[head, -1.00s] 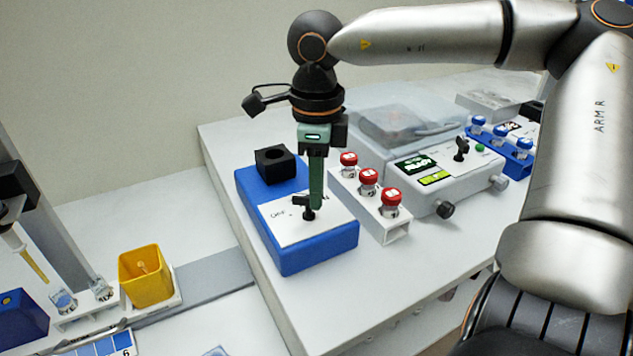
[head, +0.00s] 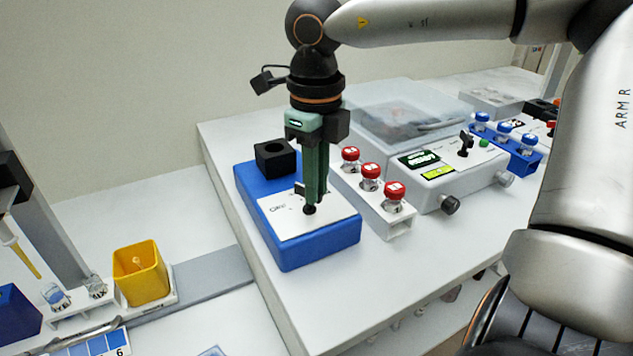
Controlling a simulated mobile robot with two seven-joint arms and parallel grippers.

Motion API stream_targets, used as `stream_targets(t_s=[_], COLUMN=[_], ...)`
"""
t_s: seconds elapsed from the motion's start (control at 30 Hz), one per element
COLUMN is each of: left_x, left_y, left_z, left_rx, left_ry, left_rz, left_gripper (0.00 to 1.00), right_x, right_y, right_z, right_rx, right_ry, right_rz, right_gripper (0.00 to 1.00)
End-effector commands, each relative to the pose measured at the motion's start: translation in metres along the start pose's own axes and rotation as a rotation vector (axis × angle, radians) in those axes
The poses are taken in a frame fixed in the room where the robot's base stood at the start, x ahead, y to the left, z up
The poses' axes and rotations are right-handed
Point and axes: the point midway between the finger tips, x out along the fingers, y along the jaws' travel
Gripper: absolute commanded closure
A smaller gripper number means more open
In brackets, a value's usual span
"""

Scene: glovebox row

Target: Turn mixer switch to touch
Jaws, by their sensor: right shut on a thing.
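The mixer (head: 318,247) is a blue box with a white top panel and a black cup holder (head: 275,157) at its back. Its small black switch (head: 309,209) stands on the white panel, mostly hidden behind my gripper's fingers. My right gripper (head: 313,198) points straight down over the panel, its green fingers shut on the switch. Part of the panel lettering shows to the left of the switch, but it is too small to read fully. My left gripper is not in view.
A white rack of red-capped vials (head: 371,185) stands close to the right of the mixer. Behind it is a grey centrifuge (head: 455,180) with a clear lid. A blue rack (head: 518,150) holds blue-capped vials. A yellow container (head: 141,273) stands lower left.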

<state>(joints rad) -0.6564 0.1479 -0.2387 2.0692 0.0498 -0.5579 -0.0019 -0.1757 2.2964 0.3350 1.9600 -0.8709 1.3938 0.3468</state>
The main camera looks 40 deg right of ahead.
Motion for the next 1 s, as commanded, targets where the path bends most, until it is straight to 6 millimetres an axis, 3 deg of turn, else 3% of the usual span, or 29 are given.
stream_targets(t_s=[0.03, 0.07, 0.3, 0.67, 1.0], left_x=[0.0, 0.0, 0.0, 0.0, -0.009], left_y=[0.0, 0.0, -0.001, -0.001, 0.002], left_z=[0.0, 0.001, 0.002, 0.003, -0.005], left_rx=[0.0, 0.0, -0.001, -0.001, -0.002], left_ry=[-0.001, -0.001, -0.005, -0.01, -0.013], left_rz=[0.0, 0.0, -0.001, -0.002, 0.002], left_gripper=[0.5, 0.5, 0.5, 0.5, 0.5], right_x=[-0.001, -0.001, 0.0, -0.008, -0.077], right_y=[0.0, 0.0, 0.0, 0.0, 0.0], right_z=[0.001, 0.001, 0.0, 0.001, 0.001], right_rx=[0.0, -0.001, -0.002, -0.003, -0.001], right_ry=[-0.002, -0.002, -0.002, -0.003, -0.005], right_rz=[0.0, 0.0, 0.0, 0.0, -0.003], right_gripper=[1.0, 0.83, 0.56, 0.55, 0.55])
